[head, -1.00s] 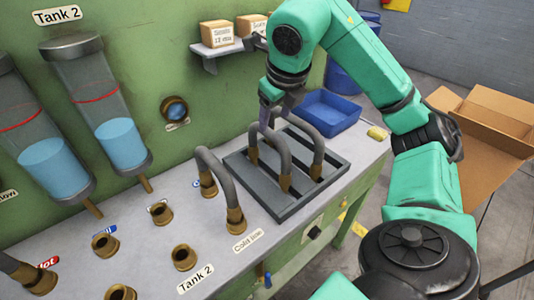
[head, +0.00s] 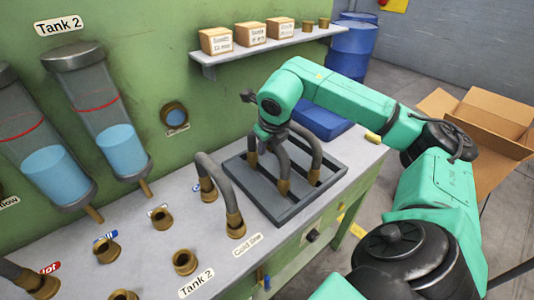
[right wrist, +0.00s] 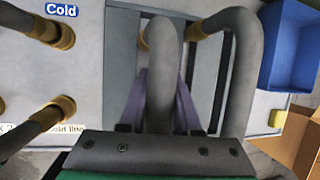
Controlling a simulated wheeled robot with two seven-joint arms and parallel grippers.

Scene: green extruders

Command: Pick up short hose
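Two grey hoses with brass ends stand arched in the dark slotted tray (head: 270,208). The nearer one, apparently the short hose (head: 283,167), is under my right gripper (head: 270,138); the other hose (head: 313,143) arches to its right. In the right wrist view the short hose (right wrist: 160,70) runs between the two purple fingers of my right gripper (right wrist: 161,108). The fingers stand spread on either side of it; a firm grip is not visible. In the head view the fingers are mostly hidden by the wrist and hoses. My left gripper is not in view.
Another hose (head: 225,180) joins two brass fittings left of the tray, by the Cold line label. Several open brass ports (head: 184,262) lie further left. A blue bin (head: 320,122) stands behind the tray, below a shelf (head: 270,48) with small boxes. A cardboard box (head: 480,125) is at right.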

